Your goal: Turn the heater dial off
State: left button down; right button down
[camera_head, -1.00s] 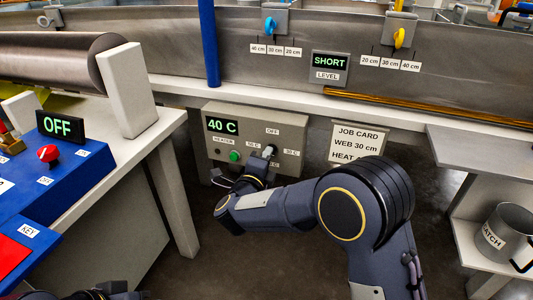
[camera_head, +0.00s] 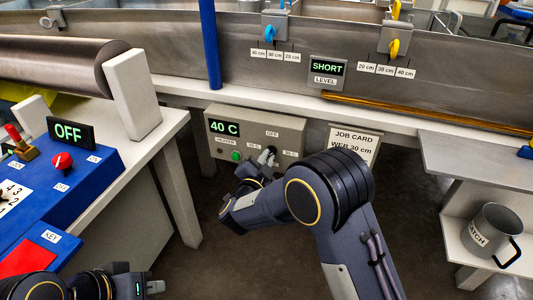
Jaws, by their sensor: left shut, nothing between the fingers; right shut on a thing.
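The heater box (camera_head: 228,146) is a grey panel under the edge of the bath, with a green "40 C" display (camera_head: 225,128), a green button (camera_head: 236,156) and a dial ringed by labels, one reading "OFF" at the top. My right gripper (camera_head: 267,156) is at the dial, shut on its knob, which the fingers mostly hide. I cannot tell where the dial points. My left gripper (camera_head: 152,287) is low at the bottom left, shut and empty, away from the heater box.
A blue console (camera_head: 95,165) with a red knob and an "OFF" display (camera_head: 68,132) stands at the left. A job card (camera_head: 352,143) hangs right of the heater box. A grey catch jug (camera_head: 490,230) stands on the right shelf. Open floor lies below.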

jog(key=shift+f+n+p, duration=0.1)
jog(key=shift+n+p, duration=2.45)
jog(key=shift+n, duration=1.75)
jog(key=c, duration=1.5)
grip_release()
jog(key=shift+d, duration=0.1)
jog(key=p+v, duration=0.1)
jog(key=v, duration=0.7)
